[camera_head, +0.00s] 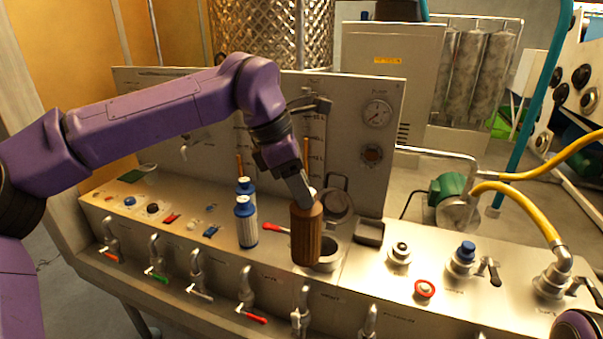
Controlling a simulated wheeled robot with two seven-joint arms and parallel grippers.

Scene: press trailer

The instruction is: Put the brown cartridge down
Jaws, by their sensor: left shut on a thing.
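The brown cartridge (306,236) is a ribbed upright cylinder near the middle of the head view. My left gripper (305,196) comes down from above, shut on the top of the cartridge. The cartridge is in front of a round metal opening (328,257) in the bench top and hides part of it. I cannot tell whether its bottom touches the bench. My right gripper is not in view; only a small purple part shows at the lower right corner.
Two blue-and-white cartridges (246,222) stand just left on the metal bench (200,215). A red-handled tool (276,228) lies between. A dark open box (369,233) and capped ports (399,253) are to the right. An upright panel with a gauge (377,113) stands behind. Valves line the front.

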